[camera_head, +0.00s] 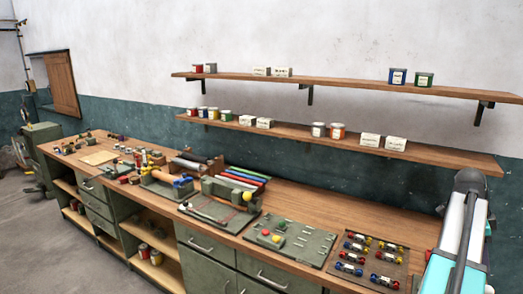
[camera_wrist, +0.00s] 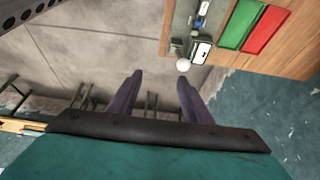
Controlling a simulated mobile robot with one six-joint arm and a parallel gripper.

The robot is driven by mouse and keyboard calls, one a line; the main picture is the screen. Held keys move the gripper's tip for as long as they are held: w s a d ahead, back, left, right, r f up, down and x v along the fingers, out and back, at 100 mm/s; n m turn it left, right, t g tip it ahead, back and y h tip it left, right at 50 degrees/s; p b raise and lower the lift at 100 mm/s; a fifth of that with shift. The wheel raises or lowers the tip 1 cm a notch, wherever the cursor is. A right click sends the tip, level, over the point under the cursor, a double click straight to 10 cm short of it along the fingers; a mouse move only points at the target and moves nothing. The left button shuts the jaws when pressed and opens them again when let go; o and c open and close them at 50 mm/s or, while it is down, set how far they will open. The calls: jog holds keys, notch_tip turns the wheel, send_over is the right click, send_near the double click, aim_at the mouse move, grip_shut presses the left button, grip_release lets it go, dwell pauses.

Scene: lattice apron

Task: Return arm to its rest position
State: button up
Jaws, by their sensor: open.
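My gripper (camera_wrist: 158,92) shows in the wrist view with its two dark fingers spread apart. Nothing is between them. Grey floor lies beyond the fingertips. My arm (camera_head: 462,235) stands at the right edge of the head view, a white and teal link rising to a dark joint. My gripper itself is not visible in the head view.
A long wooden workbench (camera_head: 330,211) runs along the wall, holding trays, rollers and small parts. Two wall shelves (camera_head: 340,86) carry tins and boxes. In the wrist view, green (camera_wrist: 241,24) and red (camera_wrist: 265,30) pieces lie on wood near a white ball (camera_wrist: 183,65).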

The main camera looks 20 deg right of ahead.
jog(key=w+a+f+n+t, duration=0.1)
jog(key=w+a+f+n, duration=0.6)
jog(key=w+a+f, duration=0.45)
jog(key=w+a+f+n+t, duration=0.2)
jog(key=w+a+f+n, duration=0.6)
jog(key=w+a, duration=0.55)
jog(key=a+f+n+y, duration=0.1)
jog(key=a+f+n, duration=0.4)
jog(key=a, duration=0.7)
jog(key=a+f+n+y, duration=0.1)
jog(key=a+f+n, duration=0.35)
jog(key=a, duration=0.75)
jog(key=a+f+n+y, duration=0.1)
jog(key=a+f+n, duration=0.2)
jog(key=a+f, duration=0.7)
jog(key=s+a+f+g+b, duration=0.2)
jog(key=s+f+b, duration=0.4)
jog(key=s+f, duration=0.7)
jog(key=s+a+f+g+b, duration=0.2)
jog(key=s+f+b, duration=0.4)
jog(key=s+f, duration=0.8)
notch_tip(320, 180, down, 2)
jog(key=shift+s+f+n+g, duration=0.1)
jog(key=shift+s+n+g, duration=0.1)
jog(key=shift+n+g, duration=0.3)
